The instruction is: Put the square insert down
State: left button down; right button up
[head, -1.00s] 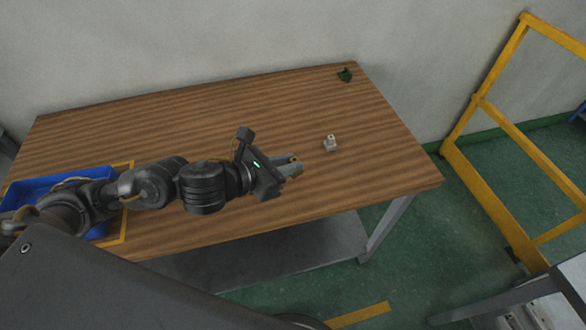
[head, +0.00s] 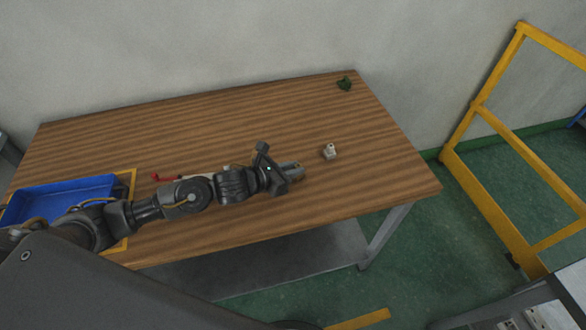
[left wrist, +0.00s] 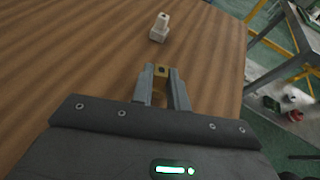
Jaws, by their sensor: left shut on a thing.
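My left gripper (head: 296,170) is over the wooden table, to the left of a small white block. In the left wrist view it is shut on a small brass-coloured piece with a dark hole in its top (left wrist: 161,73), which looks like the square insert. The piece sits between the fingertips; its lower part is hidden, and I cannot tell whether it touches the table. The white block (head: 330,152) stands upright on the table, apart from the gripper; it also shows ahead of the fingers in the left wrist view (left wrist: 159,29). My right gripper is not in view.
A blue bin (head: 110,181) stands at the table's left end inside a yellow outline. A red item (head: 163,177) lies behind my left arm. A dark green item (head: 344,84) sits at the far right corner. The table's middle and back (head: 220,120) are clear.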

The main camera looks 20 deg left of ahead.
pick_arm(q)
jog(key=shift+f, duration=0.25)
jog(key=shift+f, duration=0.15)
jog(key=c, duration=1.4)
grip_release()
jog(key=shift+o, duration=0.2)
jog(key=shift+r, duration=0.25)
jog(key=b+v, duration=0.1)
jog(key=v, duration=0.6)
jog(key=b+v, duration=0.1)
jog(key=v, duration=0.2)
jog(key=shift+s+a+f+b, duration=0.2)
jog(key=shift+a+b, duration=0.05)
jog(key=shift+b, duration=0.05)
jog(key=shift+v, duration=0.8)
